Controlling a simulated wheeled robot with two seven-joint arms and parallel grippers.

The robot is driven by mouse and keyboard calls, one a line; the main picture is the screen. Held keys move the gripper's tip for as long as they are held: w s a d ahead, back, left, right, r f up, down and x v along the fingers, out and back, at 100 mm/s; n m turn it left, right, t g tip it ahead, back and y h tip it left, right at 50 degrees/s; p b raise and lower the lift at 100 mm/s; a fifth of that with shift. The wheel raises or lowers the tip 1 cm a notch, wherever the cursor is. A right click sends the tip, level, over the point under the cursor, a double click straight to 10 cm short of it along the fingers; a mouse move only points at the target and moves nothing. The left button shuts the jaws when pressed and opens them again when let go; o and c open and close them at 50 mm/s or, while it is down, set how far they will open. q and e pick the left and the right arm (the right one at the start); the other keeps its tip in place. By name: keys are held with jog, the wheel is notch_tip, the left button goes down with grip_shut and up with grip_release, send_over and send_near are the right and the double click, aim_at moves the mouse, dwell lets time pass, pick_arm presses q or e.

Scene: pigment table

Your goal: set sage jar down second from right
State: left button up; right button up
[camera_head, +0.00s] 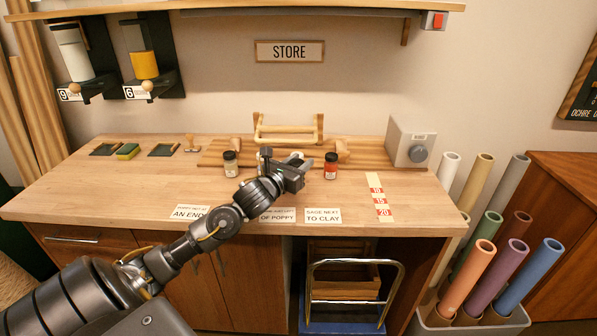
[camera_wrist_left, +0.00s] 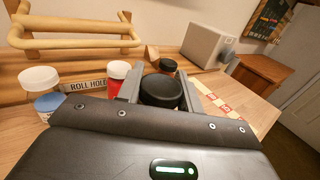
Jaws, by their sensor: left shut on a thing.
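My left gripper (camera_head: 297,170) is over the middle of the table, shut on a black-lidded jar (camera_wrist_left: 160,92). Only its lid shows between the fingers, so its colour is hidden. To its left in the wrist view are a white-lidded red jar (camera_wrist_left: 117,74) and a white-lidded blue jar (camera_wrist_left: 46,98). Behind the held jar is another dark-lidded jar (camera_wrist_left: 168,66). My right gripper is out of view.
A roll holder (camera_head: 287,130) stands on a wooden board behind the jars. A grey box with a knob (camera_head: 408,140) is at the back right. Placards, including "SAGE NEXT TO CLAY" (camera_head: 322,216), line the front edge.

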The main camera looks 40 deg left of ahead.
pick_arm(q)
jog(key=shift+w+a+f, duration=0.15)
jog(key=shift+a+f, duration=0.1)
jog(key=shift+f, duration=0.05)
jog(key=shift+w+a+f+p, duration=0.1)
jog(key=shift+f+p, duration=0.15)
jog(key=shift+f, duration=0.55)
jog(key=shift+w+a+f+p, duration=0.1)
jog(key=shift+f+p, duration=0.15)
jog(key=shift+f, duration=0.75)
jog(key=shift+f, duration=0.2)
jog(key=o, duration=1)
jog(key=shift+o, duration=0.2)
jog(key=shift+r, duration=0.15)
